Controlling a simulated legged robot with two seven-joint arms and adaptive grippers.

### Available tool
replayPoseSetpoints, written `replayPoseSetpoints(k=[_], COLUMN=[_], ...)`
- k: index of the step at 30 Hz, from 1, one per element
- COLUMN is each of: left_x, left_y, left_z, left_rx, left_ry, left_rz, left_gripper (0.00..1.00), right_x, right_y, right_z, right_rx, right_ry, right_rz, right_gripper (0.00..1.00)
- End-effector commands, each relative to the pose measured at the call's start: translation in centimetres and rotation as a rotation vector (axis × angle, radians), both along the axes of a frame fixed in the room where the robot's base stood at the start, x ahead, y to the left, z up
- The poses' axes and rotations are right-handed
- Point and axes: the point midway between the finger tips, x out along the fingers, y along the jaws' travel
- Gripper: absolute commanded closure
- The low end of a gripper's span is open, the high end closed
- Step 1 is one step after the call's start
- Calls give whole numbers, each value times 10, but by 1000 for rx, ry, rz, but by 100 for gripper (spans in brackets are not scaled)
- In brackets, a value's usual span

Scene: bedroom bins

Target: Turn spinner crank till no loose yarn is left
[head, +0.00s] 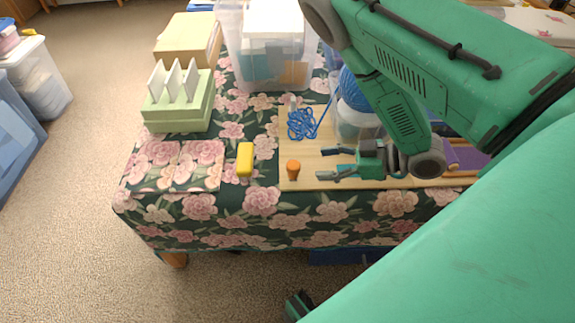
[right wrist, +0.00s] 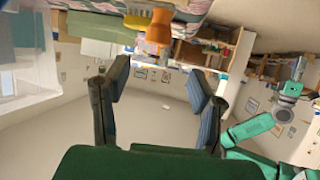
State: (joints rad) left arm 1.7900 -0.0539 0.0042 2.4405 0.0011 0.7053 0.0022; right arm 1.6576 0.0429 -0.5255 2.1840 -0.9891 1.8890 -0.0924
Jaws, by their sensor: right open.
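Loose blue yarn (head: 302,124) lies tangled on the wooden board (head: 285,148), with a strand leading up toward the spinner. The spinner, with wound blue yarn over a clear body (head: 352,120), is partly hidden by my right arm. An orange knob (head: 293,169), seemingly the crank handle, stands near the board's front left. My right gripper (head: 323,164) is open and empty just right of the knob, fingers pointing at it. In the right wrist view the knob (right wrist: 158,32) shows beyond and between the fingertips. A dark green part (head: 298,306) at the bottom may be my left gripper; its jaws are unclear.
A yellow block (head: 245,159) lies left of the board on the floral cloth. A green rack (head: 178,112) with white plates, a tan box (head: 187,45) and a clear bin (head: 265,80) stand behind. The cloth in front of the board is clear.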

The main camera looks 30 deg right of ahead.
Motion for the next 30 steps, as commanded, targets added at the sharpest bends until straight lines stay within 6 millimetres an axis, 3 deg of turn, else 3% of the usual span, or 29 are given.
replayPoseSetpoints(k=[12, 26, 28, 30], left_x=[-1, -1, -1, -1], left_y=[-1, 0, 0, -1], left_z=[-26, -29, -29, -29], left_rx=[-1, 0, 0, -1], left_ry=[1, 1, 1, 1], left_rz=[-1, -1, -1, -1], left_gripper=[60, 60, 60, 60], right_x=[54, 63, 63, 63], right_y=[52, 59, 59, 59], right_z=[-32, -37, -37, -37], right_rx=[-2, 0, 1, -1], right_ry=[-2, 0, 1, 1], right_rz=[0, -2, -3, -3], right_gripper=[49, 49, 67, 92])
